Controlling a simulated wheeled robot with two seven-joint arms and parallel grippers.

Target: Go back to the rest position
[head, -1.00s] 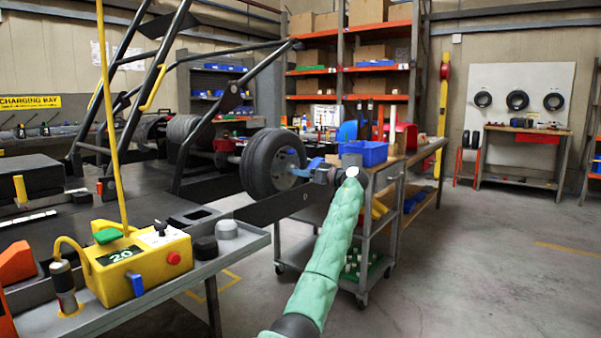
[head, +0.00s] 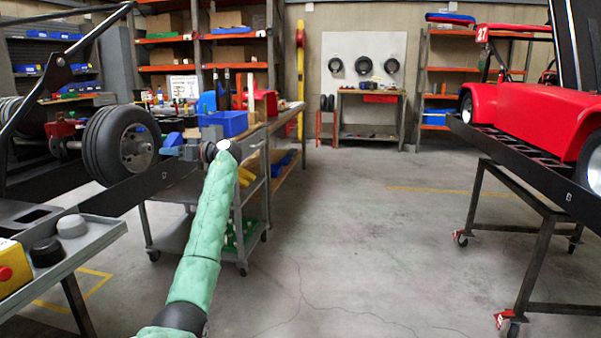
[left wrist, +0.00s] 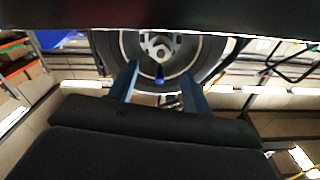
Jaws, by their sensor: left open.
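The left gripper (head: 170,147) is at the end of my green-sleeved arm in the head view. It is just right of a black kart wheel (head: 98,145) with a grey hub, mounted on the kart at the left. In the left wrist view the two blue fingers (left wrist: 159,75) are apart with the wheel (left wrist: 207,55) beyond them. Nothing is clearly held. My right gripper is not in view.
A grey trolley with a blue bin (head: 224,123) stands behind my left arm. A grey side table (head: 90,240) is at the lower left. A red kart (head: 520,112) sits on a wheeled stand (head: 541,265) at the right. The floor between is clear.

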